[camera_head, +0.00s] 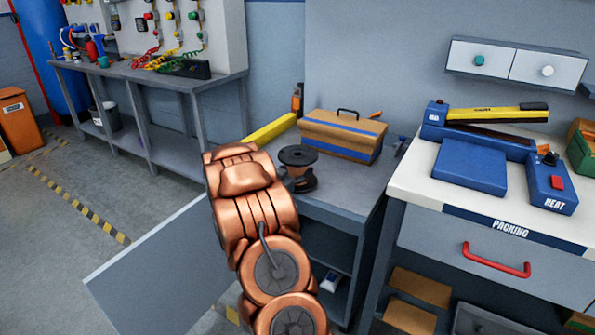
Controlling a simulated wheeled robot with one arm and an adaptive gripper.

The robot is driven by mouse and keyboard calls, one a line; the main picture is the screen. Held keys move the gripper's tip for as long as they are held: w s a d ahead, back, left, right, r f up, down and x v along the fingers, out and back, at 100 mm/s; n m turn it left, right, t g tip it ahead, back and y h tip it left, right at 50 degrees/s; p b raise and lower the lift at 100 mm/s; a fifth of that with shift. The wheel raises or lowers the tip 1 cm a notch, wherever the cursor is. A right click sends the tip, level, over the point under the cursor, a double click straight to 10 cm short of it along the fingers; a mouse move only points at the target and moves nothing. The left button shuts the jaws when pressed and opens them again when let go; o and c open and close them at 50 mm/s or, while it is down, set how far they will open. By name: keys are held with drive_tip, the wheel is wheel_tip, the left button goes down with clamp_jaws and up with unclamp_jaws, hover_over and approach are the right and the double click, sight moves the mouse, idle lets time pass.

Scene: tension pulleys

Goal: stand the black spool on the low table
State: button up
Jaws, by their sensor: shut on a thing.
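Whether the spool's base touches the grey bench below cannot be told. A plain grey flat top, which looks like the low table (150,265), lies at the lower left. It is bare where visible; my arm covers its right part.
The grey bench (347,196) holds a wooden toolbox (342,136) and a yellow bar (270,129). The white packing bench (415,183) with a blue heat sealer (480,135) stands right. A long workbench (150,80) is at back left. Floor between is clear.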

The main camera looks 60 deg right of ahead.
drive_tip(key=o, duration=1.8)
drive_tip(key=shift+a, duration=0.25)
drive_tip(key=a, duration=1.1)
drive_tip(key=shift+s+a, duration=0.25)
drive_tip(key=shift+a, duration=0.05)
